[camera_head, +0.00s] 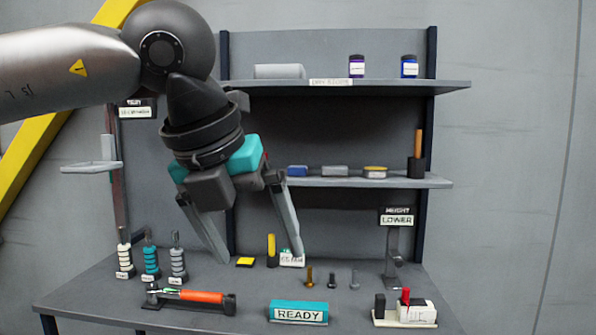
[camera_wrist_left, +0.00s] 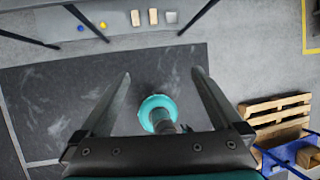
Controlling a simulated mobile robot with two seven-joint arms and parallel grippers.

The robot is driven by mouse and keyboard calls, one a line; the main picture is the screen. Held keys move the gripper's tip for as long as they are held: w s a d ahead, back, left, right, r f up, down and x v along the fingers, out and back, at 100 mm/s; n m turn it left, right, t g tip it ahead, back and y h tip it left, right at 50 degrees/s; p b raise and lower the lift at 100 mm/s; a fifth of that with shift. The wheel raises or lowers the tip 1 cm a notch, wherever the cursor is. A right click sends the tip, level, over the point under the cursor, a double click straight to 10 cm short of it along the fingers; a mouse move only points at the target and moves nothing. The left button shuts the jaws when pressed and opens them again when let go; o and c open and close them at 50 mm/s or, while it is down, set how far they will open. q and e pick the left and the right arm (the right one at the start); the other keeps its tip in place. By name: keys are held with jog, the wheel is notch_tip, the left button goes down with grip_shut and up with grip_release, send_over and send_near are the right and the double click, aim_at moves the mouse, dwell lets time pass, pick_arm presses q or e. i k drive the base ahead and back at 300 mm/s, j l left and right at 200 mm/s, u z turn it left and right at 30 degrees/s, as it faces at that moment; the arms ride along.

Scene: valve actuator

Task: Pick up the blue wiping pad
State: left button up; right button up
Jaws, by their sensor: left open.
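The blue wiping pad (camera_head: 298,171) is a small blue block lying on the middle shelf (camera_head: 400,182), at the left of a short row of pads. My left gripper (camera_head: 260,254) is open and empty in the head view. Its fingers point down in front of the bench, with the right finger passing just left of the pad in the picture. The open fingers also show in the left wrist view (camera_wrist_left: 162,75), with nothing held between them. I cannot make out the blue pad in the wrist view. My right gripper is not in view.
A grey pad (camera_head: 334,171) and a yellow-topped pad (camera_head: 375,172) lie right of the blue one. A dark holder (camera_head: 416,168) with an orange handle stands at the shelf's right. The upper shelf (camera_head: 300,87) overhangs. Bolts, ring stacks and a READY block (camera_head: 299,312) occupy the bench.

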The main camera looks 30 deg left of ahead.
aim_at(300, 170)
jog(key=i+j, duration=0.65)
jog(key=i, duration=0.15)
jog(key=i+j, duration=0.7)
jog(key=i, duration=0.1)
